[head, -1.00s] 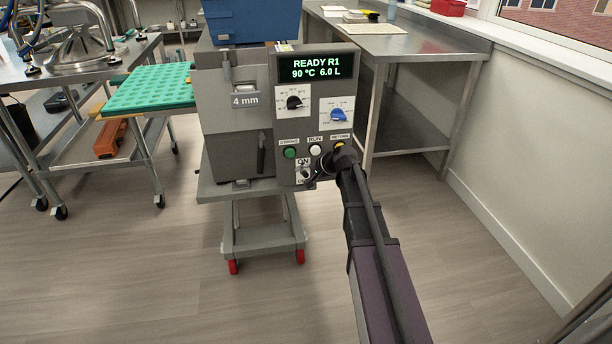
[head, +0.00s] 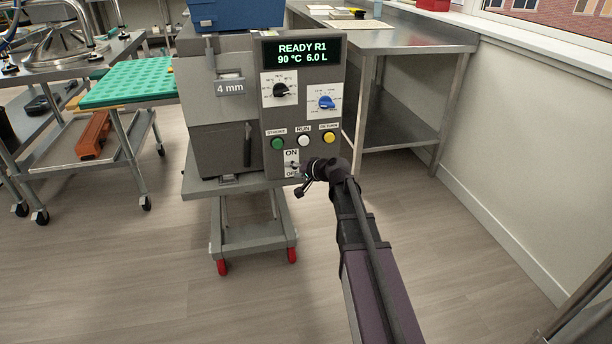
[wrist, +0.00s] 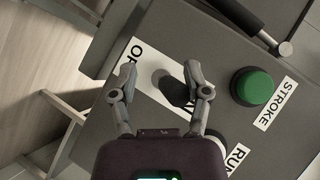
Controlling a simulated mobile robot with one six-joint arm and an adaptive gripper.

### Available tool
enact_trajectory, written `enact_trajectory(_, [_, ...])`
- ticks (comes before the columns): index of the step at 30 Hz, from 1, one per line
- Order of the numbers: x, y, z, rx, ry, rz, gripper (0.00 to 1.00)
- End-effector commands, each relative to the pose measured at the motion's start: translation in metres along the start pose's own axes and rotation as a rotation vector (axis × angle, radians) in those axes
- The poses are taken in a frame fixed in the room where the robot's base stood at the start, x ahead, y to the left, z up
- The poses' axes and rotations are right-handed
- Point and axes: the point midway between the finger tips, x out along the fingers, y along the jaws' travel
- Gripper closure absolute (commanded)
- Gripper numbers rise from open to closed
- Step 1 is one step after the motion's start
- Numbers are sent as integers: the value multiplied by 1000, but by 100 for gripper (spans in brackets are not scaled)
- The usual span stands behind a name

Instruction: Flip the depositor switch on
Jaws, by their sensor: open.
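The depositor (head: 215,110) is a grey machine with a lit display reading "READY R1, 90 °C, 6.0 L". Its switch sits low on the front panel between an ON label (head: 291,153) and an OFF label, and my gripper partly covers it in the head view. My gripper (head: 298,179) is at the switch from the right. In the wrist view my gripper (wrist: 160,75) is open, with the dark switch lever (wrist: 174,90) between its two fingers. The fingers cover parts of the labels.
Green (head: 278,143), white (head: 304,140) and yellow (head: 329,137) buttons sit just above the switch. A black dial (head: 280,90) and a blue dial (head: 327,102) are higher. The machine stands on a wheeled cart (head: 245,242). A steel table (head: 420,42) stands behind right.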

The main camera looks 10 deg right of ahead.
Motion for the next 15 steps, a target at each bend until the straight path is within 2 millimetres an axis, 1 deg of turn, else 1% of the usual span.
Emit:
enact_trajectory(1, [2, 5, 3, -11, 13, -14, 39])
enact_trajectory(15, [6, 12, 5, -125, 131, -149, 39])
